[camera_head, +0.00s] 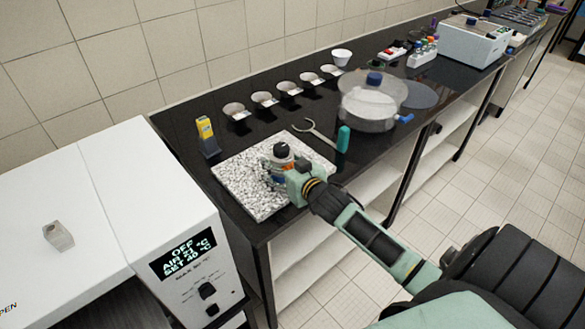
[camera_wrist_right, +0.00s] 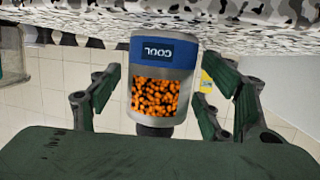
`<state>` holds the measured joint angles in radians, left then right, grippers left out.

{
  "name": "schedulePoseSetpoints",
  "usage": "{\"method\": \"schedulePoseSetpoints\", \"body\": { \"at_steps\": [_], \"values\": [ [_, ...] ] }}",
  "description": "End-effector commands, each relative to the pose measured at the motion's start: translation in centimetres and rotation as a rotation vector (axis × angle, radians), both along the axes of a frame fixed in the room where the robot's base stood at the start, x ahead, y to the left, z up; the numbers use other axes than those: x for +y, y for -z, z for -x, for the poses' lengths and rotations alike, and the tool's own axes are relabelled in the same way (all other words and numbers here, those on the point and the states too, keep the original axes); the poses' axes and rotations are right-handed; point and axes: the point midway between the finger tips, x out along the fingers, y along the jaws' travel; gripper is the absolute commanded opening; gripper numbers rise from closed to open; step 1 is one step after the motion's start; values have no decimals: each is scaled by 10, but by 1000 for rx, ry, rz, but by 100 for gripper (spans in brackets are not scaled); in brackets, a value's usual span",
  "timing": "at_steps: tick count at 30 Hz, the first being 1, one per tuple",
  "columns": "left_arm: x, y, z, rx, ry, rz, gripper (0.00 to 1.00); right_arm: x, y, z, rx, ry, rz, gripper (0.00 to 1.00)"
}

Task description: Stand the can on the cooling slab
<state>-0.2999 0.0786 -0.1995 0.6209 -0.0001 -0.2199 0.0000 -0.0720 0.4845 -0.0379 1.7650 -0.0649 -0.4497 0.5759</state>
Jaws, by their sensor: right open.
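The can (camera_head: 283,152), with a dark knob on top, appears upright on the speckled black-and-white cooling slab (camera_head: 238,183). In the right wrist view, which is upside down, the can (camera_wrist_right: 158,85) shows a blue COOL label and a window of orange pieces. Its base meets the slab (camera_wrist_right: 260,40) there. My right gripper (camera_head: 276,176) is at the can's near side. Its fingers (camera_wrist_right: 165,98) are open on both sides of the can, with visible gaps. My left gripper is not in view.
A yellow-topped device (camera_head: 207,136) stands behind the slab. A wrench-like tool (camera_head: 318,133) and a teal-handled item (camera_head: 343,139) lie to its right, before a clear round vessel (camera_head: 370,105). Several small dishes (camera_head: 264,99) line the back. A white oven (camera_head: 120,215) stands left.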

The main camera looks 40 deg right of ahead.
Motion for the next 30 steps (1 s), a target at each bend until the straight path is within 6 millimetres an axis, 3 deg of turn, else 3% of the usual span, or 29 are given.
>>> {"method": "schedulePoseSetpoints", "body": {
  "at_steps": [15,21,30],
  "values": [
    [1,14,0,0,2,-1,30,11,-26,92,2,-1,0,71],
    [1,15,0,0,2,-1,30,12,-32,104,1,0,1,71],
    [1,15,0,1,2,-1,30,12,-33,104,0,0,1,71]
  ]
}}
